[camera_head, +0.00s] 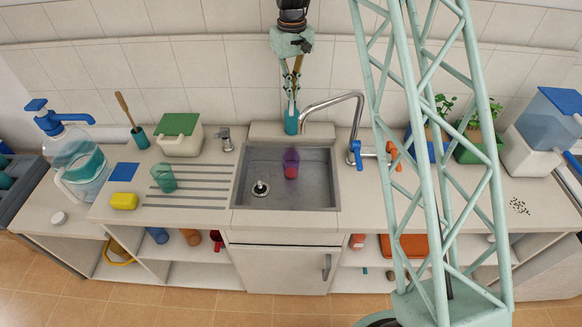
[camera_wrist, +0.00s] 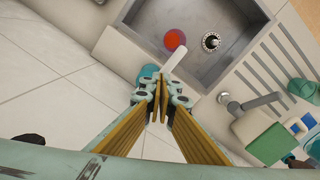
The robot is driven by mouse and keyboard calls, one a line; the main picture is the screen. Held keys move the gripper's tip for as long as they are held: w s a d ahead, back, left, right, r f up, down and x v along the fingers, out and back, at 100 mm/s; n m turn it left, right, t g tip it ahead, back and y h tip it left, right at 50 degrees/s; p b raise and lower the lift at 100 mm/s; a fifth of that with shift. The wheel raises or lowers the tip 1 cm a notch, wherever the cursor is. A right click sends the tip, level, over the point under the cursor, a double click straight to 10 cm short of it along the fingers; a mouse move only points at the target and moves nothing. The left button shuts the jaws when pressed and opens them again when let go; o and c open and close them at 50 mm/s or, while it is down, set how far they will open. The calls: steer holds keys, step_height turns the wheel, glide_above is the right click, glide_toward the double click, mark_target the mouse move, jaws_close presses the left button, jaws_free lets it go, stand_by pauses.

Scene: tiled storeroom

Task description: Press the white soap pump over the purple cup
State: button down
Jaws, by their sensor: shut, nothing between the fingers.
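The purple cup (camera_head: 291,158) stands upright in the sink, with red showing inside it in the wrist view (camera_wrist: 175,40). A white spout-like piece (camera_wrist: 182,61), apparently the soap pump's spout, points toward the cup in the wrist view. A teal body (camera_wrist: 148,73) beside it also shows at the sink's back edge in the head view (camera_head: 291,124). My gripper (camera_head: 292,101) is shut and empty, pointing down right over the teal body. In the wrist view its fingertips (camera_wrist: 157,90) overlap the pump's near end; I cannot tell whether they touch it.
The grey sink (camera_head: 265,207) has a drain plug (camera_head: 261,188). A curved faucet (camera_head: 357,125) reaches in from the right, close to my gripper. A grey dispenser (camera_head: 225,139) stands left of the sink. A green-lidded box (camera_head: 180,138) and green glass (camera_head: 164,178) are further left.

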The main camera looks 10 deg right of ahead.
steer(key=shift+f+b, duration=0.8)
steer(key=shift+f, duration=0.85)
steer(key=shift+r, duration=0.15)
stand_by(0.9)
steer(key=shift+r+p, duration=1.7)
steer(key=shift+r, duration=2.2)
